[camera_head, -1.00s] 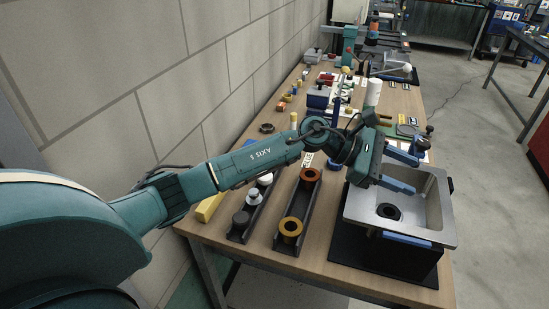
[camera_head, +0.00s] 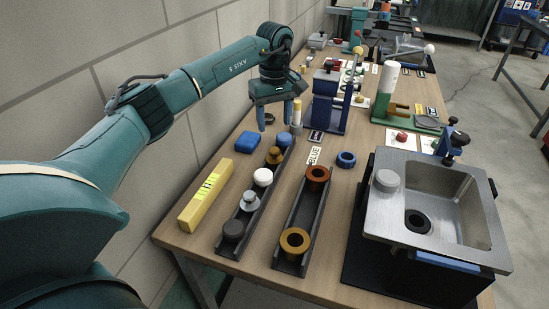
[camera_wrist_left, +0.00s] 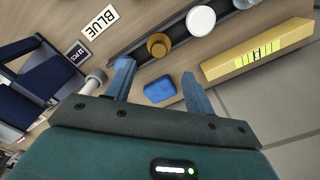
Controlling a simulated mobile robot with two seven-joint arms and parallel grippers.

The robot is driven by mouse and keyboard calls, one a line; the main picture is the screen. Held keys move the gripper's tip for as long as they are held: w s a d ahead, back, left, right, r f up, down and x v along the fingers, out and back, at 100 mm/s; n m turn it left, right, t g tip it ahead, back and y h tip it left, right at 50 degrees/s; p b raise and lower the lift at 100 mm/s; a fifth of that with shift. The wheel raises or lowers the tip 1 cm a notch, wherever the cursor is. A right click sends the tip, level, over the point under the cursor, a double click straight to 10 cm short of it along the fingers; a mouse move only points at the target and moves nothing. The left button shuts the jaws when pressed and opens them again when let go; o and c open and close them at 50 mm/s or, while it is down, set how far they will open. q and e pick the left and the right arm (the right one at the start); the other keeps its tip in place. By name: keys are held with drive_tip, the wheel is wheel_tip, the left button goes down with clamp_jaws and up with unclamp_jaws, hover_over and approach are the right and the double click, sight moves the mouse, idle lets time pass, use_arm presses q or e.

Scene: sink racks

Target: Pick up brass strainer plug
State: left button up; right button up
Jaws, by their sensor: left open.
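The brass strainer plug (camera_head: 274,155) sits in the left dark rack (camera_head: 262,208), toward its far end, between a white plug (camera_head: 263,177) and a blue plug (camera_head: 284,140). In the left wrist view the brass plug (camera_wrist_left: 158,45) shows just beyond the fingertips, with the white plug (camera_wrist_left: 201,20) beside it. My left gripper (camera_head: 274,118) is open and empty, pointing down above and behind the rack's far end, apart from the plug. Its fingers (camera_wrist_left: 156,72) also show in the wrist view. My right gripper is not in view.
A blue block (camera_head: 248,142) and a yellow bar (camera_head: 206,195) lie left of the rack. A second rack (camera_head: 303,212) holds a copper and a brass ring. The sink (camera_head: 450,195) stands at right. A blue stand (camera_head: 328,100) rises close right of my gripper.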

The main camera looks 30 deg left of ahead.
sight(274, 149)
use_arm(q)
wheel_tip(274, 149, down, 9)
drive_tip(key=shift+w+f+p, duration=0.1)
drive_tip(key=shift+f+p, duration=0.1)
drive_tip(key=shift+p, duration=0.45)
drive_tip(key=c, duration=1.1)
